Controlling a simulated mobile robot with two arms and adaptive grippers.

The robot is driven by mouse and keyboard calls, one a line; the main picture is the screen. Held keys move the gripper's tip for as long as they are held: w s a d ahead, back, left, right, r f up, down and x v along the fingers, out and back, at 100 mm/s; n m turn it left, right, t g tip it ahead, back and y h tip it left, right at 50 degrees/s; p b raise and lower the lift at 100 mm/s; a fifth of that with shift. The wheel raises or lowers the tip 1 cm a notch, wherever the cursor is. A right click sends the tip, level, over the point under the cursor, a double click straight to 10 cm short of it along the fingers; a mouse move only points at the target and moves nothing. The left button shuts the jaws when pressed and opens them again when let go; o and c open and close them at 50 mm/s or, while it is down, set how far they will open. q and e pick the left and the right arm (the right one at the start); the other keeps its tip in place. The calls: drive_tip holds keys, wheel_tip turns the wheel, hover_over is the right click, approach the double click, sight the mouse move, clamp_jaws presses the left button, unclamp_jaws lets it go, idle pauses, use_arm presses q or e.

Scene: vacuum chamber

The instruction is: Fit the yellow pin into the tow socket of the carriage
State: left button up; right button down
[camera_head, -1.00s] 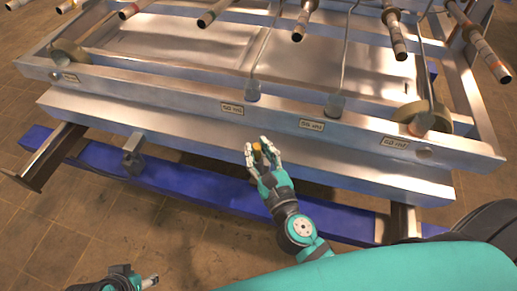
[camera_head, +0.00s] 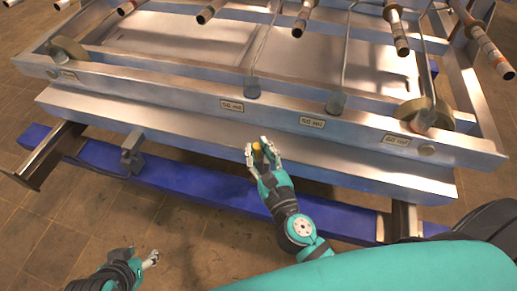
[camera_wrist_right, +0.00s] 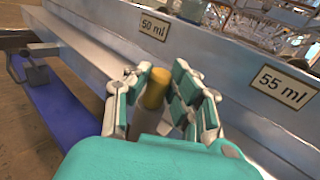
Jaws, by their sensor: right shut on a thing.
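The yellow pin (camera_head: 257,147) is upright in my right gripper (camera_head: 263,146), in front of the carriage's lower ledge. In the right wrist view, the pin (camera_wrist_right: 157,88) has a yellow top and a greyish shaft; the fingers (camera_wrist_right: 160,95) close around it and its lower end is hidden. The carriage (camera_head: 190,113) is a large metal frame. A grey bracket (camera_head: 132,155), possibly the tow socket, is at its front left, apart from the pin; its opening is not clear. My left gripper (camera_head: 150,259) is at the lower left, away from everything, its fingers too small to judge.
A blue beam (camera_head: 200,180) runs below the carriage ledge, with metal brackets (camera_head: 45,160) at its left end. Several rods with grips (camera_head: 397,32) stick out over the carriage top. Tiled floor (camera_head: 60,235) is free at the lower left.

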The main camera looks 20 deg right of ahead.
drive_tip(key=shift+f, duration=0.1)
drive_tip(key=c, duration=1.1)
unclamp_jaws()
use_arm(q)
drive_tip(key=shift+w+d, duration=0.2)
drive_tip(key=shift+w, duration=0.2)
drive_tip(key=shift+s, duration=0.1)
use_arm(e)
drive_tip(key=shift+s, duration=0.1)
drive_tip(key=s, duration=1.1)
drive_tip(key=shift+s+d, duration=0.2)
drive_tip(key=shift+s, duration=0.2)
use_arm(q)
drive_tip(key=shift+a, duration=0.1)
